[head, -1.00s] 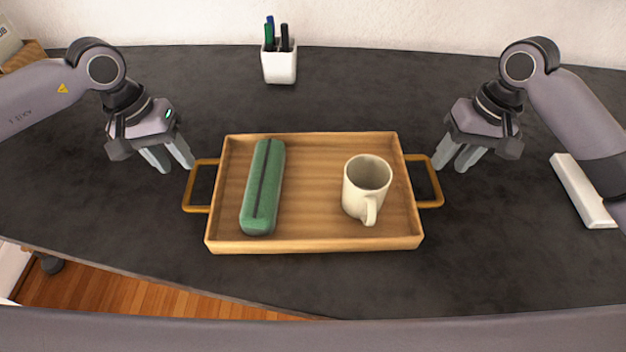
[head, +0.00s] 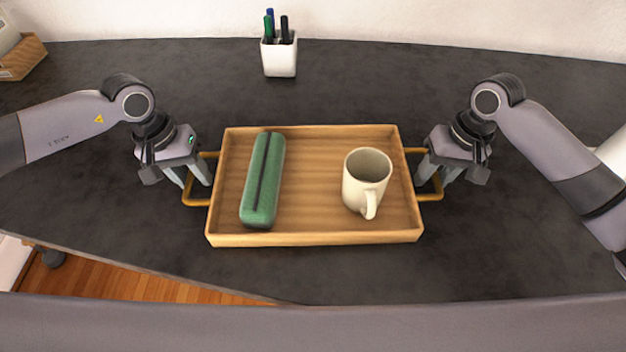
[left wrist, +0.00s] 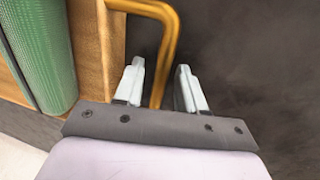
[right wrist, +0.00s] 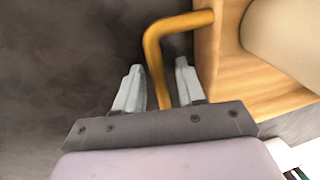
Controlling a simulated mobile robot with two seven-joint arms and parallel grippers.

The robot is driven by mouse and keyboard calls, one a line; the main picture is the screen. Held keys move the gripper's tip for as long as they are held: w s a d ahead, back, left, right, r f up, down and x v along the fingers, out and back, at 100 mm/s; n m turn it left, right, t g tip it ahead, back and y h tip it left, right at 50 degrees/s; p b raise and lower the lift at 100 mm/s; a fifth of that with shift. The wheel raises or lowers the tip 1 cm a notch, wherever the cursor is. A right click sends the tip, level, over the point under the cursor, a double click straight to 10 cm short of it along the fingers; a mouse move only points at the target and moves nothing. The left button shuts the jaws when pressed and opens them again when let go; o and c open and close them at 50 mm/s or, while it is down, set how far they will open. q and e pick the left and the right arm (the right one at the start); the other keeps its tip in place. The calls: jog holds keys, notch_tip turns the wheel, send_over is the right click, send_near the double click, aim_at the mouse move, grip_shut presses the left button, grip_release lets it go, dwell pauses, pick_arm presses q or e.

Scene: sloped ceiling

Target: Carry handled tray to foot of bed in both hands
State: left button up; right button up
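The wooden tray (head: 315,238) lies flat on the dark desk, with a brass-coloured handle at each short side. A green case (head: 263,180) lies on its left half and a cream mug (head: 366,182) stands on its right half. My left gripper (head: 197,184) is at the left handle, its fingers open on either side of the bar (left wrist: 168,50); gaps show in the left wrist view (left wrist: 160,85). My right gripper (head: 433,182) is at the right handle, its open fingers astride the bar (right wrist: 153,55), apart from it in the right wrist view (right wrist: 158,85).
A white pen holder (head: 279,57) with several pens stands behind the tray near the wall. A wooden box (head: 22,58) is at the far left. The desk (head: 350,80) is clear around the tray. Wooden floor (head: 120,278) shows beyond its front left edge.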

pick_arm(q)
grip_shut()
pick_arm(e)
grip_shut()
pick_arm(q)
jog(key=shift+r, duration=0.15)
pick_arm(e)
jog(key=shift+r, duration=0.15)
